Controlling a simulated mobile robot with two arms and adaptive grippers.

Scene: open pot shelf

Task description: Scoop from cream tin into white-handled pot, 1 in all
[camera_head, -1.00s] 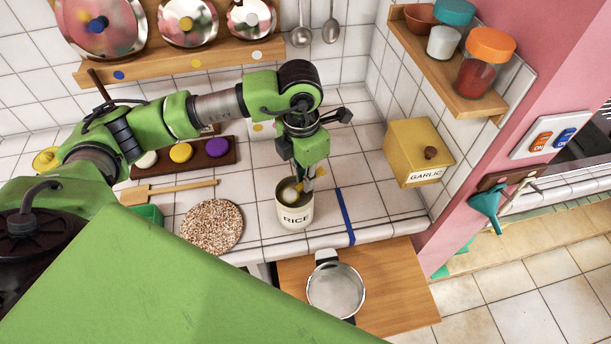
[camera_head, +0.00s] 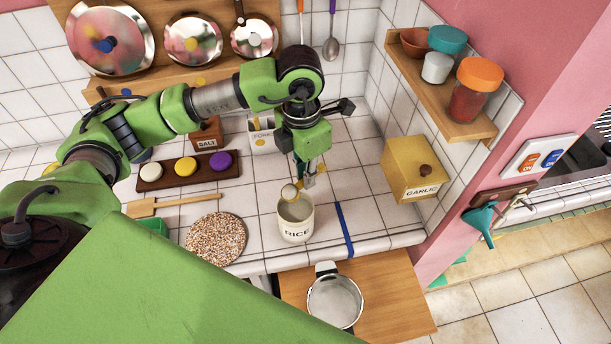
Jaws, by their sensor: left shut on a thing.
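The cream tin (camera_head: 295,231), labelled RICE, stands upright and open on the tiled counter. My left gripper (camera_head: 308,178) is above its rim, shut on a small scoop (camera_head: 289,193). The scoop's round bowl is at the tin's mouth, around rim height; whether it touches the rim I cannot tell. Its contents look pale, but are too small to make out. The pot (camera_head: 335,301) with a white-looking handle (camera_head: 326,268) sits on a wooden board in front of the counter. Its inside is pale grey. My right gripper is out of view.
The wooden board (camera_head: 385,300) juts out below the counter edge. A round speckled mat (camera_head: 215,239) lies left of the tin, and a blue strip (camera_head: 345,229) right of it. My green body covers the lower left.

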